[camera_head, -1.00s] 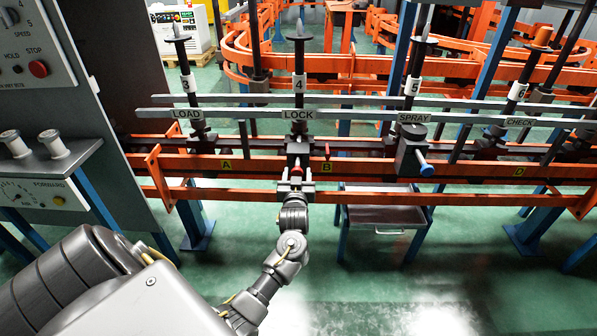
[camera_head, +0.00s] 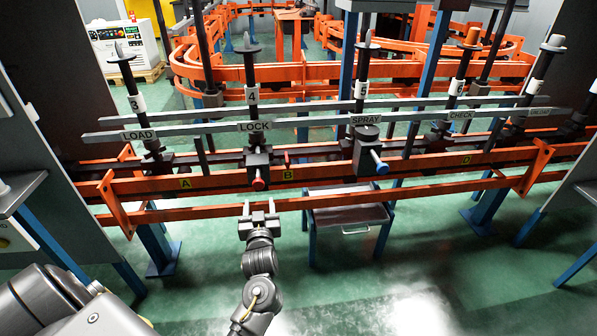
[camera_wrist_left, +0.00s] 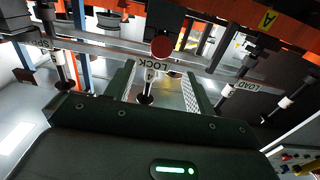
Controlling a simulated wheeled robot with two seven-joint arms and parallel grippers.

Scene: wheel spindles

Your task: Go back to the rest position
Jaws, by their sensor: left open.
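My left gripper (camera_head: 260,210) is open and empty, in front of and below the lock station's red knob (camera_head: 259,184). A gap shows between its fingertips and the knob. In the left wrist view the open fingers of the left gripper (camera_wrist_left: 160,80) have the red knob (camera_wrist_left: 162,47) beyond them, with the LOCK label (camera_wrist_left: 152,65) near it. Spindle 4 (camera_head: 251,95) stands upright behind the LOCK sign (camera_head: 255,127). My right gripper is not in view.
Orange rails (camera_head: 330,178) run across in front. The spray station has a blue-tipped handle (camera_head: 381,168). A grey tray (camera_head: 350,215) stands below the rails. Grey panels stand at the left and right edges. Green floor (camera_head: 440,260) is open in front.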

